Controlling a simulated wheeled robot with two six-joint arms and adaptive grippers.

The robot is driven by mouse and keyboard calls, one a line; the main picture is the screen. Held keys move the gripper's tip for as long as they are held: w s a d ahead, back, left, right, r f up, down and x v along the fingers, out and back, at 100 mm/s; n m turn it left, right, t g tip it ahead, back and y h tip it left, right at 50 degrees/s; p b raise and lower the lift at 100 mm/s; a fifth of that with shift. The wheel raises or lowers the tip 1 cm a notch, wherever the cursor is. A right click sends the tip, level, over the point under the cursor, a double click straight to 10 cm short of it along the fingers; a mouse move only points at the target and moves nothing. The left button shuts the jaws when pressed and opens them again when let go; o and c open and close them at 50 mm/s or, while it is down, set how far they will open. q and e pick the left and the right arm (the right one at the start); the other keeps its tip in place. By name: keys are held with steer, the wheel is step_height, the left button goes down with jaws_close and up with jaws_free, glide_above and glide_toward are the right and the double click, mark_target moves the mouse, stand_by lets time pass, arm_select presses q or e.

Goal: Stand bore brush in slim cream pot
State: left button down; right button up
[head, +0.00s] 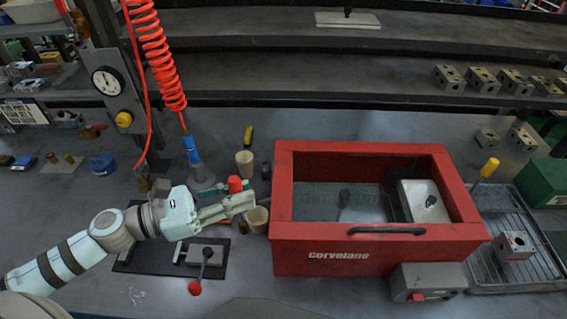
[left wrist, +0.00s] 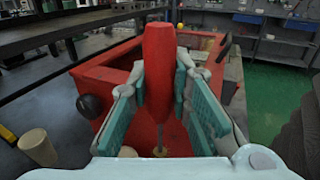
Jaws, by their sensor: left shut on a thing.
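My left gripper (head: 240,202) is shut on the red handle of the bore brush (head: 235,184). In the left wrist view, the brush (left wrist: 158,75) stands roughly upright between the two finger pads, its thin shaft pointing down; its lower end is mostly hidden. One cream pot (head: 244,163) stands behind the gripper, also at left in the left wrist view (left wrist: 37,147). A second cream pot (head: 257,217) stands by the fingertips, against the red washer's left side, partly hidden. I cannot tell surely which pot is the slim one. My right gripper is not in view.
The red open-topped washer (head: 340,262) is just right of the gripper, with a black knob (head: 266,171) on its side. A black mat with a lever fixture (head: 207,254) lies in front.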

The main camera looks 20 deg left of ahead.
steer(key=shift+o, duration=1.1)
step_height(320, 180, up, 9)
steer(key=p, duration=0.8)
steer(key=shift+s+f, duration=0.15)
arm_select(q)
steer(key=w+a+r+n+t+y+p, duration=0.1)
steer(key=w+a+r+n+t+y, duration=0.2)
steer(key=w, duration=0.6)
steer(key=w+a+r+n+t+y+p, duration=0.1)
steer(key=w+a+r+n+y, duration=0.3)
steer(key=w, duration=0.4)
steer(key=w+a+r+n+t+y+p, duration=0.25)
steer(key=w+a+y, duration=0.2)
steer(key=w, duration=0.45)
step_height(320, 180, down, 21)
steer(key=b, duration=1.5)
steer(key=shift+s+d+f+m+b, duration=0.15)
steer(key=shift+s+d+m+b, duration=0.1)
steer(key=shift+s+m+b, duration=0.1)
steer(key=c, duration=1.5)
jaws_free()
steer(key=shift+o, duration=0.2)
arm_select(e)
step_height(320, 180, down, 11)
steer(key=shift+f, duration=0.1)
